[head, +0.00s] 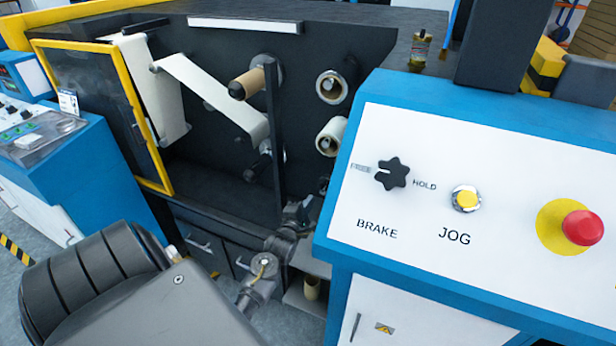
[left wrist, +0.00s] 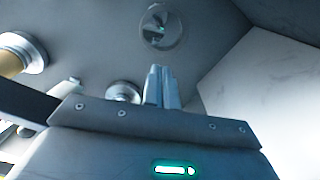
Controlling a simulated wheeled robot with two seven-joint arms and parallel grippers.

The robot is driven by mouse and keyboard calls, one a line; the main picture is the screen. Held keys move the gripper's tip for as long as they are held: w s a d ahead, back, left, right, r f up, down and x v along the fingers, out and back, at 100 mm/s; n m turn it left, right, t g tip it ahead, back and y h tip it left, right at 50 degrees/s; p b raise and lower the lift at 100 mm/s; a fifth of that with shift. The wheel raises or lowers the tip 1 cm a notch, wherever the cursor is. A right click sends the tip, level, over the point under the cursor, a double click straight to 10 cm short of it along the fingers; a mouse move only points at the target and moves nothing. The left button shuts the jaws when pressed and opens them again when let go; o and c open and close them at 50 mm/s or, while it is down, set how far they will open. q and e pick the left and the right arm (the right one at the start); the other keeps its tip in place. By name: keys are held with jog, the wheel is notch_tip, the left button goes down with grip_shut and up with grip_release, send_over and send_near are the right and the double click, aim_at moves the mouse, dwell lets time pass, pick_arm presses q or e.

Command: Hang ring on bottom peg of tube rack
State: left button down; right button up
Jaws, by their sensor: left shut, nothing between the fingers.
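My left gripper (head: 304,207) is low in front of the dark machine face in the head view, below the right-hand column of round fittings. Its two fingers are closed together and empty in the left wrist view (left wrist: 161,88). In the head view, a pale ring-shaped roll end (head: 331,87) sits on an upper peg and another (head: 331,136) sits on the peg below. A small dark fitting (head: 323,185) is lower still, close above the gripper. I cannot tell which is the task's ring or bottom peg. My right gripper is not in view.
A blue and white control console (head: 460,200) fills the right, close beside the gripper. A dark upright post (head: 275,130) stands left of the pegs. A brown core (head: 253,82) and pale web (head: 210,95) are further left. A yellow-framed door (head: 125,85) stands open.

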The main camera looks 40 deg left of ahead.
pick_arm(q)
jog(key=b+x, duration=0.4)
jog(key=x, duration=0.3)
jog(key=shift+b, duration=0.35)
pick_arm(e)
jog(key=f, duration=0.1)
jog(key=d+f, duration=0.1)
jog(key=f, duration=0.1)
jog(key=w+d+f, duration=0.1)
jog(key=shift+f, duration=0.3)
pick_arm(q)
jog(key=shift+w, duration=0.15)
